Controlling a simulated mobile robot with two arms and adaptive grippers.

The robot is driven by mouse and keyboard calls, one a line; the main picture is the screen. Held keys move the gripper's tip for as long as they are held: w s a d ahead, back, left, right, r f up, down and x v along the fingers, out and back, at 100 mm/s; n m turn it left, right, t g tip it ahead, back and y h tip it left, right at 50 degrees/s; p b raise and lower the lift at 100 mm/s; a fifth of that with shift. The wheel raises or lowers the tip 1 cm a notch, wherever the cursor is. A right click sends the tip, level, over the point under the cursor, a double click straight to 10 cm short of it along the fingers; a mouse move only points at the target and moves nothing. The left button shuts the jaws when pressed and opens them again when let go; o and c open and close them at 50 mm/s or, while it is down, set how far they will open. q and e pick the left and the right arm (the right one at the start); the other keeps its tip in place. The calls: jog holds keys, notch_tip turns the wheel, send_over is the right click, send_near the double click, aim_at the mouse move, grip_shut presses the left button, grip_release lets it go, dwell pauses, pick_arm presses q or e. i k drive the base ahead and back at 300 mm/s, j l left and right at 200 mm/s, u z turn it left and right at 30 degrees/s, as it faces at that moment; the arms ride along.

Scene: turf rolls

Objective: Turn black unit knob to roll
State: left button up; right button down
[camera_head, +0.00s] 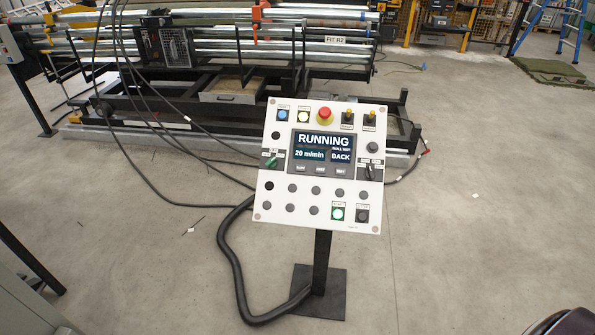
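A white control panel (318,218) stands on a black post in the middle of the view. A black knob (371,170) sits on the right side of the panel, beside the display. A green knob (271,161) sits on the left side. The display (323,148) reads "RUNNING", "20 m/min" and "BACK". The small labels around the knobs are too small to read. Neither of my grippers is in view, and nothing touches the panel.
A roller machine (235,88) with metal tubes stands behind the panel. A thick black hose (233,262) runs along the floor to the stand's base plate (333,277). A dark rounded shape shows at the bottom right corner.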

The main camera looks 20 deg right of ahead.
aim_at(370, 173)
jog(key=z, duration=1.25)
